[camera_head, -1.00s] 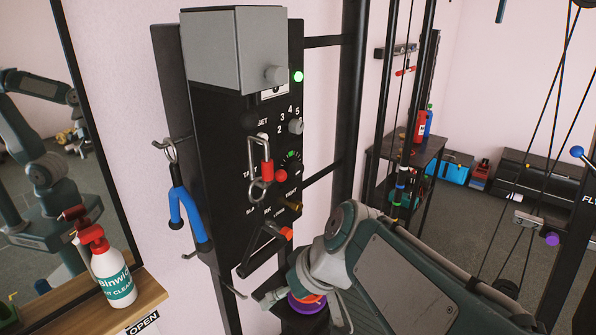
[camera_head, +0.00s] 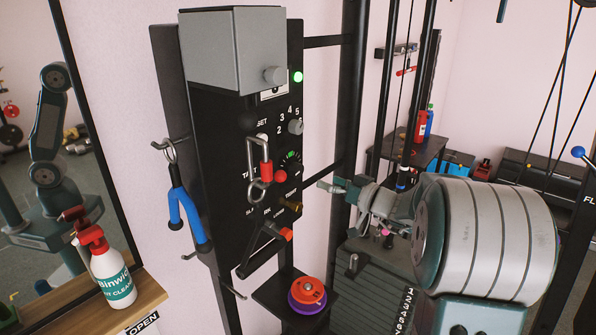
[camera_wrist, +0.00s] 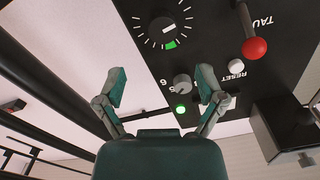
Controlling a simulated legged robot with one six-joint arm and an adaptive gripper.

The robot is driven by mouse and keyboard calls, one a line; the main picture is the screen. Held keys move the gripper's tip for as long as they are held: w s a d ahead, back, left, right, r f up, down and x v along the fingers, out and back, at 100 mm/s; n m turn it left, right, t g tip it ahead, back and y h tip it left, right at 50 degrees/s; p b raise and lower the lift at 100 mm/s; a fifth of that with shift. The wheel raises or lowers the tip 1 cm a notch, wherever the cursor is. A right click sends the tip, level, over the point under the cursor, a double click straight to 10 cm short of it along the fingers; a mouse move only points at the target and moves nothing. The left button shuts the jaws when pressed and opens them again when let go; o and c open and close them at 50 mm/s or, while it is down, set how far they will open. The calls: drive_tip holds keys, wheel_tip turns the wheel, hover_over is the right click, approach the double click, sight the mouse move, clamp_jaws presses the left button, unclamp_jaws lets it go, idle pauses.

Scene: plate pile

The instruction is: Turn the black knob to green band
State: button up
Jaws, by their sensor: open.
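The black knob (camera_wrist: 162,30) sits on the black panel (camera_wrist: 210,22) in the upper part of the wrist view, inside a ring of white ticks. Its white pointer mark points to the right there, off the green band (camera_wrist: 170,45) below it. In the head view the knob (camera_head: 290,163) is small and partly behind hanging hardware, with the green band (camera_head: 291,154) at its top. My gripper (camera_wrist: 162,83) is open and empty, its fingers spread and apart from the black knob. In the head view my gripper (camera_head: 333,186) is right of the panel.
A grey numbered knob (camera_wrist: 182,84) and a lit green lamp (camera_wrist: 180,109) show between my fingers. A red ball lever (camera_wrist: 254,48) and white reset button (camera_wrist: 236,66) are to the right. A carabiner (camera_head: 264,150) and black handle (camera_head: 262,247) hang at the panel's front.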

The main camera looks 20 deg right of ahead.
sight(300, 172)
drive_tip(key=x, duration=0.9)
drive_tip(key=shift+w+a, duration=0.2)
drive_tip(key=shift+a, duration=0.05)
drive_tip(key=c, duration=1.2)
